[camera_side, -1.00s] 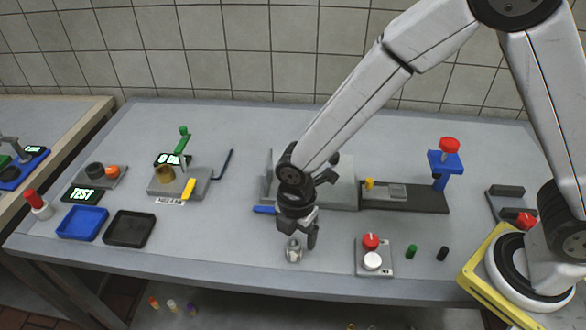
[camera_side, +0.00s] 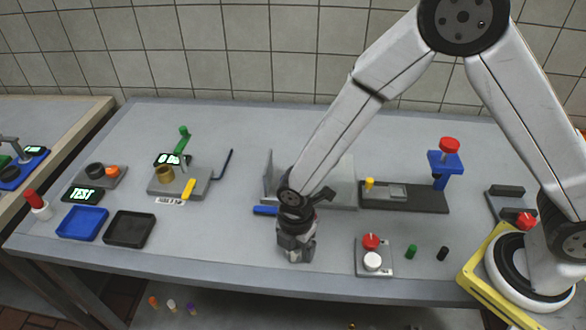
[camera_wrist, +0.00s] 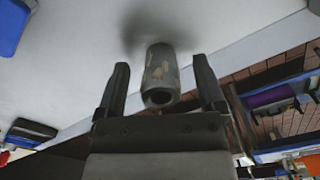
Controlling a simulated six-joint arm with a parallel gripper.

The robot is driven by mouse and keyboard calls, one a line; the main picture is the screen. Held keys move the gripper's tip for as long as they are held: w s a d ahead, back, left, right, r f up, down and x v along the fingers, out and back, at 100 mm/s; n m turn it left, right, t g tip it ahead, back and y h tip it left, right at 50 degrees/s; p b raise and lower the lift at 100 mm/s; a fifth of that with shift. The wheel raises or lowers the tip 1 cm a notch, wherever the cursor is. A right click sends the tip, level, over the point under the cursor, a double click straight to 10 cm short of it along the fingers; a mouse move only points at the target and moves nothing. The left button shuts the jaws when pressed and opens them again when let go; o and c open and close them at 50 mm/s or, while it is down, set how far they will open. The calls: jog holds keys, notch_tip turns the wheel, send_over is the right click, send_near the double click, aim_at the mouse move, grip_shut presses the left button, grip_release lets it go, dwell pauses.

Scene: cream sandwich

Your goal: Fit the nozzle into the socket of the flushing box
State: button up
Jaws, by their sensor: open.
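The nozzle is a short, worn grey metal cylinder (camera_wrist: 161,72) with a dark bore, between my fingers in the wrist view. My gripper (camera_side: 295,257) is open and low over the table's front; it also shows in the wrist view (camera_wrist: 161,64), one finger on each side of the nozzle with small gaps. In the side view the gripper mostly hides the nozzle. At the left stands a small grey box (camera_side: 112,182) with a dark round socket (camera_side: 95,170) and an orange button, by a TEST display (camera_side: 82,195). It looks like the flushing box, but no label confirms it.
A blue tray (camera_side: 83,223) and a black tray (camera_side: 130,228) lie at the front left. A grey fixture (camera_side: 180,183) with a brass cup and green lever stands behind them. A red-and-white button box (camera_side: 374,256) is right of my gripper. The front edge is close.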

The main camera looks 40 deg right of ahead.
grip_shut()
jog(key=shift+r, duration=0.15)
dwell(0.4)
jog(key=shift+r, duration=0.8)
jog(key=s+d+r, duration=0.2)
jog(key=s+r, duration=0.3)
jog(key=s, duration=0.1)
jog(key=s+d+r, duration=0.3)
jog(key=s+r, duration=0.3)
jog(key=s, duration=0.1)
jog(key=shift+d, duration=0.3)
